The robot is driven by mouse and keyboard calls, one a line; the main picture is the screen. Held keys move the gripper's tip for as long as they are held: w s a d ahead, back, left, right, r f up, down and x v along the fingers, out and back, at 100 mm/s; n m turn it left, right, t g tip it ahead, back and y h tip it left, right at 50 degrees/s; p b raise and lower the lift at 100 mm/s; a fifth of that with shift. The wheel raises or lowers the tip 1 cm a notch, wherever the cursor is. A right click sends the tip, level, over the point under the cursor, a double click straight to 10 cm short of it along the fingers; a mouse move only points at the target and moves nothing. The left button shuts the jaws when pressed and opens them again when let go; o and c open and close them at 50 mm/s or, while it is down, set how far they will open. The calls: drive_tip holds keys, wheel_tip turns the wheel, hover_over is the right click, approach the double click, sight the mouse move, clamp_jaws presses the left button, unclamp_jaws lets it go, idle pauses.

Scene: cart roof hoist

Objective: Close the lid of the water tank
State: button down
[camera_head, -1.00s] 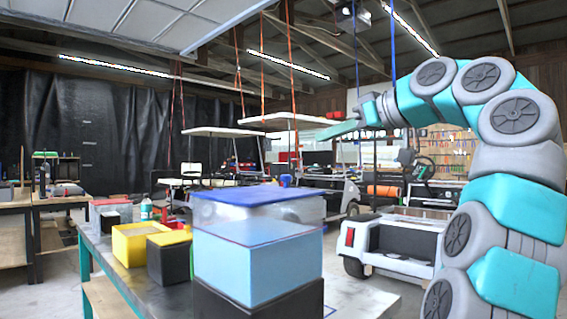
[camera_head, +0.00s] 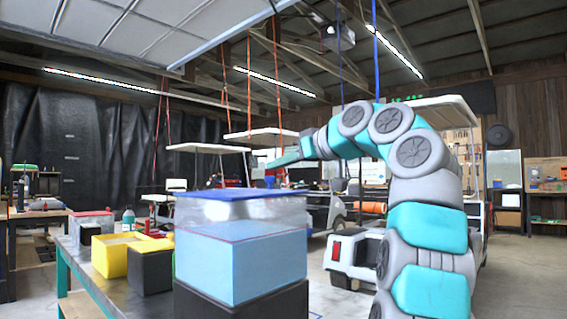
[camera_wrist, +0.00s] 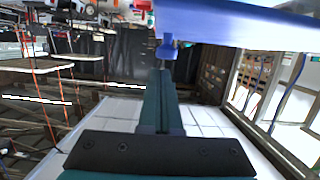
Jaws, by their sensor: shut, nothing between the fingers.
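The water tank (camera_head: 240,268) is a clear box with light blue water, standing on a black base at the front of the bench. Its blue lid (camera_head: 240,194) lies about flat across the top; I cannot tell whether it sits fully flush. The lid also shows as a blue slab at the top of the wrist view (camera_wrist: 245,24). My gripper (camera_head: 273,163) is shut and empty, above the lid's far right side in the head view, apart from it. In the wrist view my gripper (camera_wrist: 163,75) points towards a small blue knob-like piece (camera_wrist: 167,48); whether it joins the lid is unclear.
Yellow (camera_head: 118,256) and black (camera_head: 150,270) bins stand left of the tank on the metal bench (camera_head: 75,252). A white cart (camera_head: 356,255) stands behind on the right. A large pale panel (camera_head: 130,30) hangs overhead on the left.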

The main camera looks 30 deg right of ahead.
drive_tip(key=shift+f, duration=0.45)
drive_tip(key=shift+d+f+b, duration=0.1)
drive_tip(key=shift+f+b, duration=0.7)
drive_tip(key=shift+f, duration=0.1)
